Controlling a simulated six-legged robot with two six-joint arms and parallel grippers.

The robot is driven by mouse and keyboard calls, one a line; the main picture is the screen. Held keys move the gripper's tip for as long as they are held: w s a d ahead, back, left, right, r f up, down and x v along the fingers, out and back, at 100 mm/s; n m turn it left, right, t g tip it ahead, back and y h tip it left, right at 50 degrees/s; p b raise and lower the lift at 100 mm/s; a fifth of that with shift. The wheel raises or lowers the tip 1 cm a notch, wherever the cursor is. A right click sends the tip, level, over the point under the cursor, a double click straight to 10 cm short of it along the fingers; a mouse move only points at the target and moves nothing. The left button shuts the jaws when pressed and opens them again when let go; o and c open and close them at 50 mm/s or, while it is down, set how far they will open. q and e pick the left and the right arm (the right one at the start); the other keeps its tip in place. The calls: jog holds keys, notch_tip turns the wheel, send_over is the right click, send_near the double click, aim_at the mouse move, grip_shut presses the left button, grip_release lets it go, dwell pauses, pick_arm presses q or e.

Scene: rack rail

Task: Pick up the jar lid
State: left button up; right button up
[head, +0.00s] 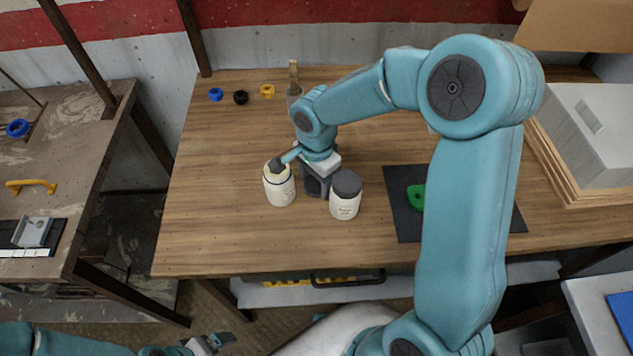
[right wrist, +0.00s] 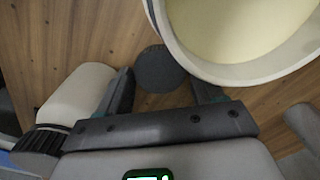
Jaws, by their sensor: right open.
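A dark grey round jar lid (right wrist: 160,69) lies flat on the wooden table in the right wrist view, just beyond and between my fingertips. In the head view my arm hides it. My right gripper (right wrist: 163,88) is open and points down at the lid with nothing between its fingers. In the head view the right gripper (head: 317,187) is low between two white jars. The open jar (head: 280,188) stands close on its left, and its rim (right wrist: 240,78) fills the upper right of the wrist view. My left gripper (head: 210,345) is at the bottom edge, its jaws unclear.
A white jar with a dark lid (head: 345,199) stands close to the right gripper. A black mat (head: 406,220) with a green object (head: 416,196) lies to the right. Blue, black and yellow rings (head: 241,97) sit at the back left. The front left of the wooden table (head: 215,235) is clear.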

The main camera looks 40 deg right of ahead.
jog(key=shift+s, duration=0.15)
jog(key=c, duration=0.7)
jog(key=shift+r, duration=0.1)
